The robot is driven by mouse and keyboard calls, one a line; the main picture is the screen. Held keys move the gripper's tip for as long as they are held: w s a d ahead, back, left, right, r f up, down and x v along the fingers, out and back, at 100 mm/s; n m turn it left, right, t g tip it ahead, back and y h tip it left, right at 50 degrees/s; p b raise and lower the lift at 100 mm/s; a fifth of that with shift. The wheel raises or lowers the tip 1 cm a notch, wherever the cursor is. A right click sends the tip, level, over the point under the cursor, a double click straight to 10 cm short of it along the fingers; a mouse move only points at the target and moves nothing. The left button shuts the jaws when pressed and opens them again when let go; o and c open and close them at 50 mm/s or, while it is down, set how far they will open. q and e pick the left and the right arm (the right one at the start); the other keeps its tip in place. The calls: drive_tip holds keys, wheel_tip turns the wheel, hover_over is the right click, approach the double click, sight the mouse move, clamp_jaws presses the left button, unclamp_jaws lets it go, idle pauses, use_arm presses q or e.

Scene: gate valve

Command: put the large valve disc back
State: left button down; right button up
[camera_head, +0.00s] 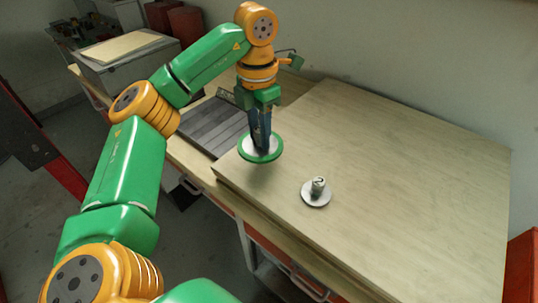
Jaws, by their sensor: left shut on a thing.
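A round disc with a green rim and a grey middle (260,156), which looks like the large valve disc, is under my left gripper (261,138). The gripper points down and is shut on it. The fingers hide part of the disc's middle. The disc is over the left part of the wooden board; I cannot tell whether it touches the board. A smaller grey disc with a short upright stem (317,192) stands on the board, to the right of and nearer than the held disc. My right gripper is not in view.
The pale wooden board (400,190) is mostly clear to the right. A dark grey slatted panel (212,124) lies left of the held disc. A grey box (125,75) stands at the back left. A wall runs behind the board.

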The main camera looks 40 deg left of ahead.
use_arm(q)
drive_tip(key=shift+w+d+f, duration=0.2)
drive_tip(key=shift+w+f, duration=0.3)
drive_tip(key=shift+f, duration=0.15)
drive_tip(key=shift+w+f+p, duration=0.2)
drive_tip(key=shift+w+p, duration=0.05)
drive_tip(key=shift+p, duration=0.1)
drive_tip(key=f+p, duration=0.2)
drive_tip(key=f, duration=0.1)
drive_tip(key=shift+w+f, duration=0.2)
drive_tip(key=shift+f, duration=0.5)
drive_tip(key=c, duration=0.6)
unclamp_jaws()
drive_tip(key=shift+d, duration=0.1)
drive_tip(key=shift+s+r, duration=0.1)
